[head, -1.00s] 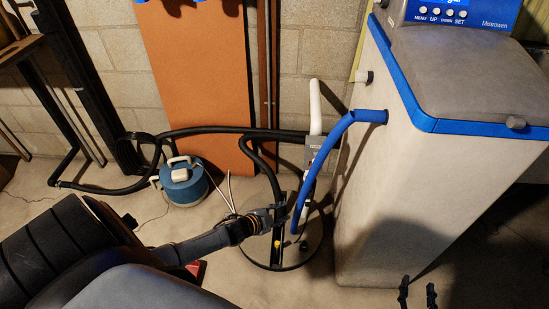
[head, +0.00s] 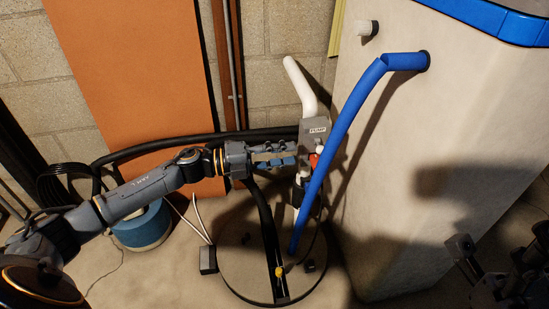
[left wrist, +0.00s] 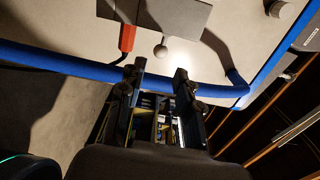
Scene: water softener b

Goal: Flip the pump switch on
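The grey pump box (head: 315,126), labelled PUMP, stands near the wall behind the blue hose. A small switch lever with a pale ball knob (head: 319,143) sticks out of its front, with a red part (head: 315,160) just below. In the left wrist view, the grey box (left wrist: 182,14), ball knob (left wrist: 160,51) and red part (left wrist: 127,38) are beyond my fingertips. My left gripper (head: 290,154) is open and empty, its fingers pointing right, just left of the knob. Its fingers (left wrist: 157,78) straddle the knob's line. My right gripper (head: 500,252) is open, shadowed at the lower right.
A blue hose (head: 340,130) runs from the pale softener cabinet (head: 440,140) down past the pump's front, close to my left fingertips. A white pipe (head: 300,85) rises above the box. A round lid (head: 235,260) lies below.

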